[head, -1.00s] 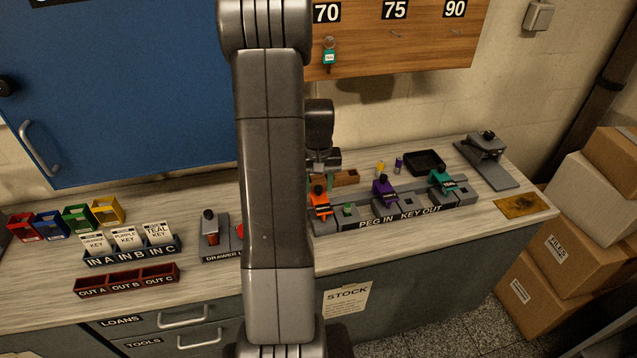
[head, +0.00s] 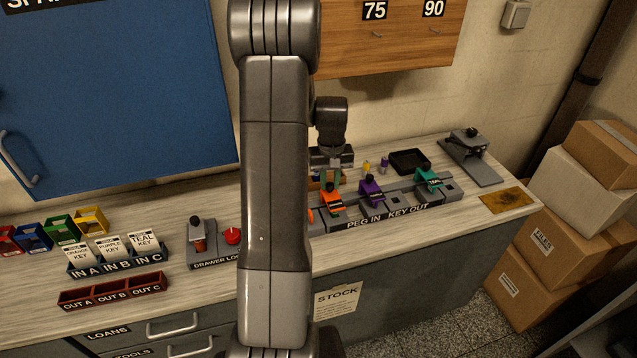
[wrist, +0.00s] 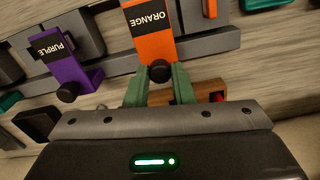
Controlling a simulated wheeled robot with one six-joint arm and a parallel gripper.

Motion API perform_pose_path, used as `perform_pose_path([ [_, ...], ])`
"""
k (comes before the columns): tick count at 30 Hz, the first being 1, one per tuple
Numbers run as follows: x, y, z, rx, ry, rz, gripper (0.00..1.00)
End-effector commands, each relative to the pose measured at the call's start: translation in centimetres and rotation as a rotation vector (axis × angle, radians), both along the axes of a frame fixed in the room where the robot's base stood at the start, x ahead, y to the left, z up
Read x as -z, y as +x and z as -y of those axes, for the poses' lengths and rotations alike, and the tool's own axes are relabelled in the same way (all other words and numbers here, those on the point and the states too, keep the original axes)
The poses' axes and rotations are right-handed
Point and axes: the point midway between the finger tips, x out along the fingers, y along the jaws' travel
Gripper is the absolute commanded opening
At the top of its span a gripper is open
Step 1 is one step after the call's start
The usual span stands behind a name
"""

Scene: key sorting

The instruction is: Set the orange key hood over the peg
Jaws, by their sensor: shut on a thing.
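The orange hood (head: 332,202), labelled ORANGE with a black knob, is over the left part of the grey rail (head: 402,205) marked PEG IN, KEY OUT. It also shows in the wrist view (wrist: 153,48). My gripper (wrist: 160,76) is shut on its knob, a green finger on each side. No peg shows under the hood; I cannot tell whether it is fully down. A small orange piece (head: 310,215) is just left of the hood, partly behind my arm. The purple hood (head: 372,190) and teal hood (head: 428,179) stand further right on the rail.
A black tray (head: 408,161) and small yellow and purple cylinders are behind the rail. A drawer-lock block (head: 200,238) with a red button (head: 232,236) is left of my arm. Card holders (head: 118,258) stand further left. The front counter strip is clear.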

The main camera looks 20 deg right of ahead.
Motion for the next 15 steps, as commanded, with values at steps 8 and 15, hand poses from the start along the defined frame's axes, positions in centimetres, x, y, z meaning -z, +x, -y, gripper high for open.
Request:
perform_pose_path([
  [8, -0.19, 0.13, 0.39, -0.002, -0.008, 0.005, 0.23],
  [15, -0.14, 0.09, 0.29, -0.001, -0.006, 0.003, 0.43],
])
